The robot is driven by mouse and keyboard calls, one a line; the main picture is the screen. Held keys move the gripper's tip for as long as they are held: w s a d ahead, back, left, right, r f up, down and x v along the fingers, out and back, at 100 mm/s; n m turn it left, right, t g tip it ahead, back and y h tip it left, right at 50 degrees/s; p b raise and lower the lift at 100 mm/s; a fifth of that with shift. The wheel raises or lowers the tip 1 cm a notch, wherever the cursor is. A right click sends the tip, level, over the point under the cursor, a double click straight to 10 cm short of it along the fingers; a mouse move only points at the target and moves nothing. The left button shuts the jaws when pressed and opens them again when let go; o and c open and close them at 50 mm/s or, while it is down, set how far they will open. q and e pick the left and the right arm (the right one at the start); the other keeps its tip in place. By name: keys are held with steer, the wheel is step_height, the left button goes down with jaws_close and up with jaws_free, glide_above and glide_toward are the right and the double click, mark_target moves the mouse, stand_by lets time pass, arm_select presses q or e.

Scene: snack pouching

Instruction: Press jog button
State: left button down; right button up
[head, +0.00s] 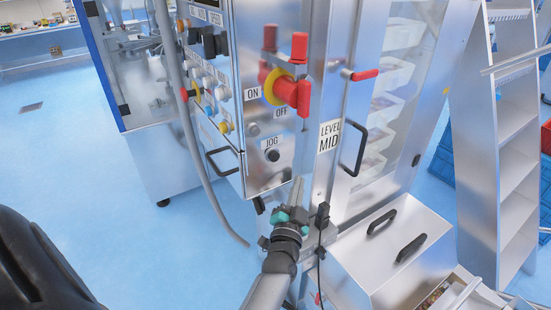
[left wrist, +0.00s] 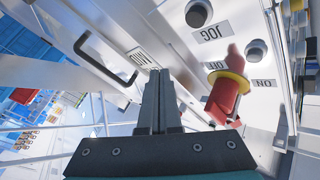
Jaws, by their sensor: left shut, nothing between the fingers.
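The jog button (head: 272,155) is a round black knob on the steel control panel, beside a JOG label (head: 271,142). In the left wrist view the jog button (left wrist: 198,13) shows at the top edge, above and to the right of the fingertips. My left gripper (head: 297,184) is shut and empty. Its fingertips are below and to the right of the button in the head view. The shut fingers (left wrist: 154,76) also show in the left wrist view, apart from the button. My right gripper is not in view.
A red rotary switch (head: 290,88) with a yellow ring sticks out above the button. A steel box (head: 383,262) with black handles stands at lower right. Blue floor is open at left.

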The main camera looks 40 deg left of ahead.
mark_target(280, 156)
arm_select(q)
steer(key=w+a+b, duration=0.3)
steer(key=a, duration=0.4)
steer(key=shift+a, duration=0.2)
steer(key=shift+w+a, duration=0.1)
steer(key=shift+a, duration=0.05)
stand_by(1.8)
steer(key=shift+w+a, duration=0.1)
steer(key=shift+a, duration=0.15)
steer(key=shift+w+a, duration=0.2)
steer(key=shift+a, duration=0.3)
stand_by(0.8)
steer(key=shift+d, duration=0.1)
steer(key=shift+s+d+p, duration=0.35)
steer(key=shift+d+p, duration=0.15)
steer(key=shift+d, duration=0.3)
